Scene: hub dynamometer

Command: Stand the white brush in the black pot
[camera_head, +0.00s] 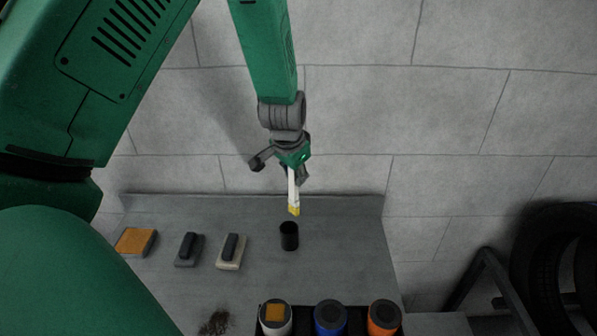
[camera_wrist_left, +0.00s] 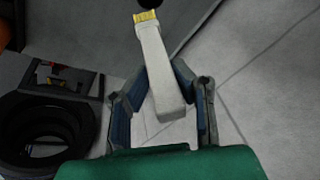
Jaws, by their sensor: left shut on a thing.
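The white brush (camera_head: 292,190) has a pale handle and a yellow bristle end that points down in the head view. My left gripper (camera_head: 296,172) is shut on the brush's handle and holds it above the bench. The brush also shows in the left wrist view (camera_wrist_left: 157,68), between the two fingers (camera_wrist_left: 160,85), with its yellow end away from the gripper. The black pot (camera_head: 289,237) stands upright on the grey bench, just below the brush tip in the head view. The brush and pot look apart. My right gripper is not in view.
On the grey bench (camera_head: 345,240), an orange-topped block (camera_head: 136,241), a dark-handled block (camera_head: 188,249) and a pale block (camera_head: 231,252) lie left of the pot. White, blue (camera_head: 330,317) and orange canisters stand in front. Tyres (camera_head: 560,265) are at right.

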